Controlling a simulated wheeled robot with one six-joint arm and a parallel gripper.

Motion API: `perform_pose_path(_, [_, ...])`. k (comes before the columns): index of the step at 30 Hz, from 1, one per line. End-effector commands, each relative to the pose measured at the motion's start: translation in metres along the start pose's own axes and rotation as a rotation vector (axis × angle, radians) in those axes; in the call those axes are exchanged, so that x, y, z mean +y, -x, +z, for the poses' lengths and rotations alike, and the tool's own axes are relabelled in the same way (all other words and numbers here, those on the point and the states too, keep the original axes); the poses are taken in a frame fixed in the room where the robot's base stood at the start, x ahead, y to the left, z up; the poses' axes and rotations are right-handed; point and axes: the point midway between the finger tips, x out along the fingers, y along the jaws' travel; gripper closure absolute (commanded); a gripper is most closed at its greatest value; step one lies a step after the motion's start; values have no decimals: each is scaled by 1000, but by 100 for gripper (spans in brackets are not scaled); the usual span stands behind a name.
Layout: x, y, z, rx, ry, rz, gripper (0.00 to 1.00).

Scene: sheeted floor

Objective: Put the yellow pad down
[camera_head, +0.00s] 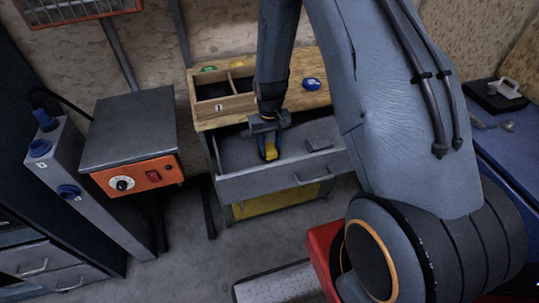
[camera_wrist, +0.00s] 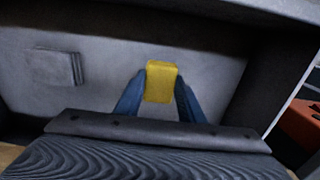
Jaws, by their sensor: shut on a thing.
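The yellow pad (camera_wrist: 161,82) is a small yellow block held between the blue fingertips of my gripper (camera_wrist: 160,92) in the wrist view. In the head view the yellow pad (camera_head: 271,152) shows at the tips of my gripper (camera_head: 268,148), which points down into an open grey drawer (camera_head: 258,186). The pad is over or in the drawer; I cannot tell whether it touches the drawer floor. A grey flat block (camera_wrist: 55,67) lies in the drawer beside it, on the left in the wrist view.
A wooden cabinet top (camera_head: 292,97) stands above the drawer with a divided wooden tray (camera_head: 225,105) and a blue round object (camera_head: 311,84) on it. An orange-fronted box (camera_head: 134,176) stands to the left. The drawer walls surround my gripper.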

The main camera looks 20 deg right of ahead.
Motion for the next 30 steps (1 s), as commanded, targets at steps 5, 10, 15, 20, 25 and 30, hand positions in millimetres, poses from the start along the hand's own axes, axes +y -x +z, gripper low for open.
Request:
perform_pose_path(5, [-1, -12, 1, -2, 2, 0, 86])
perform_pose_path(10, [-2, -33, 1, -2, 3, 0, 86])
perform_pose_path(15, [-2, -44, 0, 0, 4, 0, 86])
perform_pose_path(20, [-2, -45, 0, 0, 4, 0, 86])
perform_pose_path(25, [-2, -47, 0, 0, 4, 0, 86])
perform_pose_path(30, [-2, -48, 0, 0, 4, 0, 48])
